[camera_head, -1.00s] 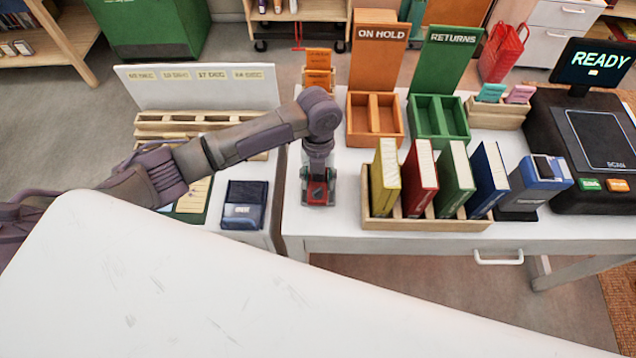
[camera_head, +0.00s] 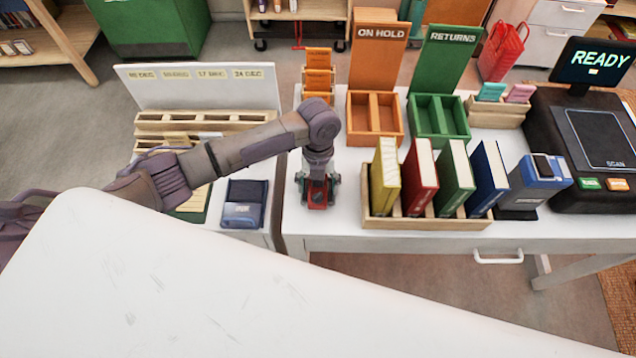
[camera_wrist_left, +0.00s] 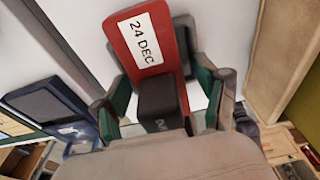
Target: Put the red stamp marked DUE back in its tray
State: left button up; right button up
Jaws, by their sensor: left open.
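A red piece (camera_head: 318,200) stands upright on the white table, low between the fingers of my left gripper (camera_head: 317,189). In the left wrist view the red piece (camera_wrist_left: 165,68) has a white label reading 24 DEC and a dark block in front of it. I cannot read DUE on it. My left gripper (camera_wrist_left: 160,105) is open, with its green-padded fingers on either side of the dark block and apart from it. My right gripper is not in view.
A dark blue open case (camera_head: 243,204) lies left, across the gap between tables. A wooden rack (camera_head: 425,222) of coloured books stands right. Behind are the orange ON HOLD bin (camera_head: 375,138), the green RETURNS bin (camera_head: 438,140) and a wooden slotted rack (camera_head: 205,117).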

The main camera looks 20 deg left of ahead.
pick_arm(q)
jog(key=shift+r, duration=0.2)
notch_tip(320, 180, up, 12)
jog(key=w+b, duration=0.1)
jog(key=shift+w+a, duration=0.25)
jog(key=shift+w, duration=0.15)
jog(key=shift+f, duration=0.15)
